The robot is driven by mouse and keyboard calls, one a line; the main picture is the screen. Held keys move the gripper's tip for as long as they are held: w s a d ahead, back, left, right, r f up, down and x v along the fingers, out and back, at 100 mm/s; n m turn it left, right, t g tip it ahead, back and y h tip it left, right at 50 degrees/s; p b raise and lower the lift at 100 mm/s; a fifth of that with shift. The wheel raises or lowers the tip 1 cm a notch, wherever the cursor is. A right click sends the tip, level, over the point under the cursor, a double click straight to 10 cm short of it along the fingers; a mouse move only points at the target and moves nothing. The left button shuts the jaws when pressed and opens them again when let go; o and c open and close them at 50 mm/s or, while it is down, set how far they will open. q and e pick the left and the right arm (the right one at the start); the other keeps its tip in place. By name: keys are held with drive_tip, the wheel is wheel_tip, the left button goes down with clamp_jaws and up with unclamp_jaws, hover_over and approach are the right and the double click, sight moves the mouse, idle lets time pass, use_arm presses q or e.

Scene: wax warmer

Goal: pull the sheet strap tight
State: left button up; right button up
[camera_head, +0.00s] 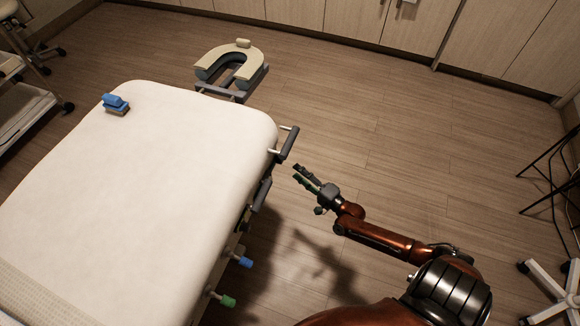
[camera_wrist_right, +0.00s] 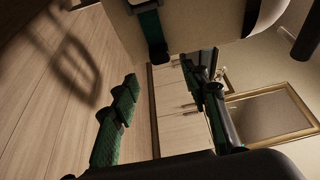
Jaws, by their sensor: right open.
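The white sheet (camera_head: 130,190) covers the padded table in the head view. Along the table's right side are dark fittings (camera_head: 262,190), a blue-ended peg (camera_head: 243,261) and a green-ended peg (camera_head: 224,300). A dark green strip with a black end (camera_wrist_right: 152,35), which may be the sheet strap, hangs below the table edge in the right wrist view. My right gripper (camera_head: 300,174) is open, off the table's right side, apart from it. In the wrist view its green-padded fingers (camera_wrist_right: 160,95) are spread with nothing between them. My left gripper is not in view.
A blue-handled brush (camera_head: 116,104) lies on the sheet at its far left. A U-shaped headrest (camera_head: 230,66) stands beyond the table's far end. Cabinets (camera_head: 340,18) line the back.

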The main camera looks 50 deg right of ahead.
drive_tip(key=shift+s, duration=1.5)
